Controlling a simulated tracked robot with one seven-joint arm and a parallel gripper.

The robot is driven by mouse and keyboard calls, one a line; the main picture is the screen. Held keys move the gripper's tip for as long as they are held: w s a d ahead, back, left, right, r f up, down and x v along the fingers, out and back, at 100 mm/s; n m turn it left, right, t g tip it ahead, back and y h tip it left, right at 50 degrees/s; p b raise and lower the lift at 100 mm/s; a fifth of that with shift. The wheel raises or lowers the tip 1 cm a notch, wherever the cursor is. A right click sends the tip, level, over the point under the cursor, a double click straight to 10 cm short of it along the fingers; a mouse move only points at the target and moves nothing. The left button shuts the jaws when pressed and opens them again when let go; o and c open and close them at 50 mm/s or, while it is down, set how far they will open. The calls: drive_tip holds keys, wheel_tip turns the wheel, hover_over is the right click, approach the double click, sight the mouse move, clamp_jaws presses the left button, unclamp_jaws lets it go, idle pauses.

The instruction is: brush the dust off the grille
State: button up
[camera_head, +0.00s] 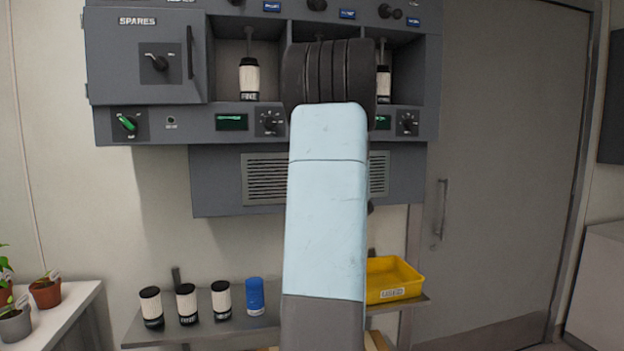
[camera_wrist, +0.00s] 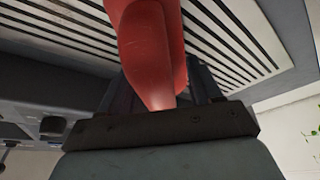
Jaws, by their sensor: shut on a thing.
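The grille (camera_head: 267,180) is a panel of pale horizontal slats on the underside of the grey wall unit. My arm covers its middle in the head view. In the wrist view the grille (camera_wrist: 235,45) fills the top, its slats running diagonally behind my gripper. My gripper (camera_wrist: 162,85) is shut on a smooth red handle (camera_wrist: 148,55), which seems to be the brush's. The handle runs up out of the wrist view, so no bristles show. I cannot tell whether the brush touches the grille. My gripper is hidden behind my arm in the head view.
The wall unit (camera_head: 205,122) has knobs, small displays and bays with canisters. Below it, a shelf (camera_head: 190,333) holds white-and-black canisters, a blue canister (camera_head: 255,296) and a yellow bin (camera_head: 392,280). Potted plants (camera_head: 45,290) stand at left. A grey door (camera_head: 500,150) is at right.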

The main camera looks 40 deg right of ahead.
drive_tip(key=s+d, duration=0.6)
drive_tip(key=d, duration=0.5)
drive_tip(key=shift+s+d, duration=0.2)
drive_tip(key=shift+s, duration=0.1)
idle(1.1)
drive_tip(key=shift+a, duration=0.1)
drive_tip(key=w+a, duration=0.3)
drive_tip(key=a, duration=0.2)
drive_tip(key=w+a, duration=0.4)
drive_tip(key=a, duration=0.2)
drive_tip(key=w+a, duration=0.3)
drive_tip(key=a, duration=0.3)
drive_tip(key=shift+w+a, duration=0.25)
drive_tip(key=shift+w, duration=0.15)
idle(2.0)
drive_tip(key=shift+s+a, duration=0.5)
drive_tip(key=shift+s, duration=0.35)
drive_tip(key=shift+s+a, duration=0.55)
drive_tip(key=shift+s, duration=0.3)
drive_tip(key=shift+s+a, duration=0.5)
drive_tip(key=shift+s, duration=0.35)
drive_tip(key=shift+s, duration=0.1)
